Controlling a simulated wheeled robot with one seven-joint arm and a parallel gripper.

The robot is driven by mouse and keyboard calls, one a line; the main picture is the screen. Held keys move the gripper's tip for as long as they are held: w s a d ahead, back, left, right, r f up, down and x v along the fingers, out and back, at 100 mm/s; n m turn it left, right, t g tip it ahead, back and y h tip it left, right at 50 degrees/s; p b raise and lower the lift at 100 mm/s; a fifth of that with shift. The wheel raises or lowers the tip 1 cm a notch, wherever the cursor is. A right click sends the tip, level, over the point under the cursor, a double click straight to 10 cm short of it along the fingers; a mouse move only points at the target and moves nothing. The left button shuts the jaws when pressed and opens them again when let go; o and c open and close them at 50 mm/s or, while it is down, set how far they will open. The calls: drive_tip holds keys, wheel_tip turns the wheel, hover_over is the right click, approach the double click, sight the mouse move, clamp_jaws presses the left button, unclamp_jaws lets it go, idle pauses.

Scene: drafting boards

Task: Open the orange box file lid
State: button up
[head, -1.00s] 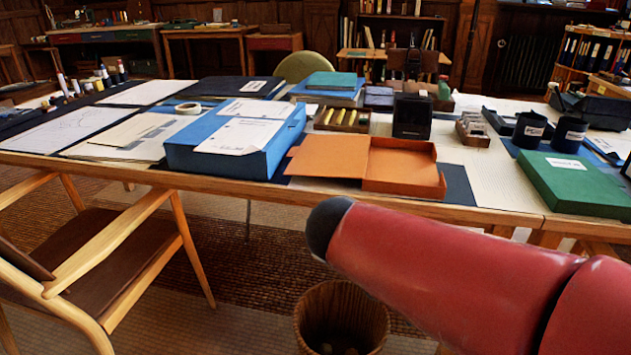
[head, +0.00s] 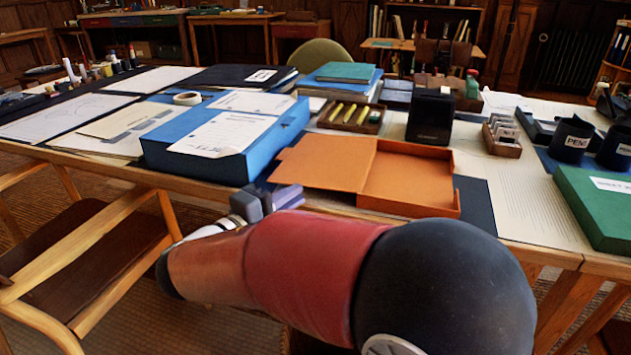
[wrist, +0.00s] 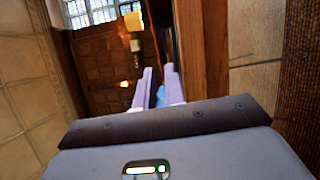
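The orange box file stands on the drafting table in the head view. Its tray (head: 410,178) is uncovered and shows its inside. Its lid (head: 325,161) is swung out to the left of the tray and looks about flat; I cannot tell whether its left side touches the table. My gripper (head: 287,198) is at the table's front edge, just in front of the lid's near left corner, and appears apart from it. In the wrist view my gripper (wrist: 158,92) has its two fingers apart, with no orange thing between them.
A blue box file (head: 225,140) with papers on top lies left of the lid. A pen tray (head: 350,117) and a black box (head: 430,115) stand behind. A green box file (head: 595,205) is at right. A wooden chair (head: 90,240) stands at front left.

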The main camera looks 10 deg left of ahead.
sight(310, 185)
drive_tip(key=x, duration=0.5)
drive_tip(key=shift+w, duration=0.15)
clamp_jaws()
idle(1.1)
